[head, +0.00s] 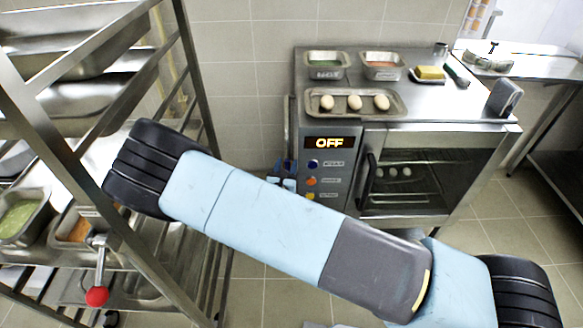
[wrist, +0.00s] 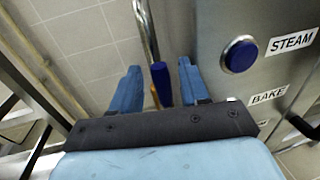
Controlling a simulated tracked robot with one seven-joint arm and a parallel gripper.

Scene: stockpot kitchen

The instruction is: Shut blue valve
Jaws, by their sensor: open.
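The blue valve handle (wrist: 160,84) is a dark blue grip by a metal pipe to the left of the oven in the wrist view. My gripper (wrist: 160,66) is open, with one light blue finger on each side of the handle in the picture. Gaps show on both sides, and I see no contact. I cannot tell how deep the handle sits between the fingers. In the head view my gripper (head: 282,184) is small, beside the oven's left side and partly behind my arm. Dark blue parts show just above it, too small to make out.
The oven (head: 330,205) with its OFF display stands close right of my gripper. Its blue STEAM button (wrist: 240,54) is near the right finger. A metal rack (head: 205,95) stands to the left. Trays, eggs and butter lie on the oven top.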

